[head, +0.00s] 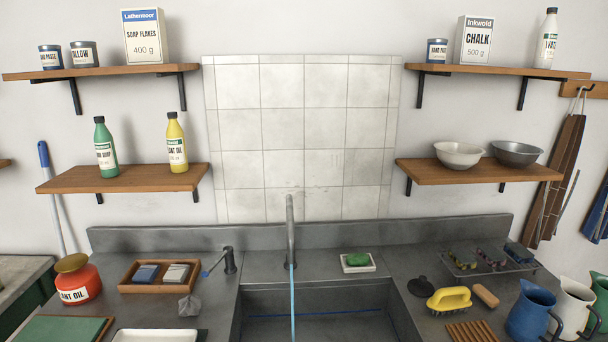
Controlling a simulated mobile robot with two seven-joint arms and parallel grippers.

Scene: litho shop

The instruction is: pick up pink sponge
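I cannot make out a pink sponge anywhere in the head view. A wooden tray (126,283) left of the sink holds a blue block (146,273) and a pale grey block (176,273). A green bar (357,259) lies on a white dish (358,268) behind the sink. Neither of my grippers is in view.
The steel sink (360,295) is in the middle, with a tap (290,225) and running water. A yellow brush (449,300), a dark rack (465,267) and several jugs, including a blue one (530,308), stand at right.

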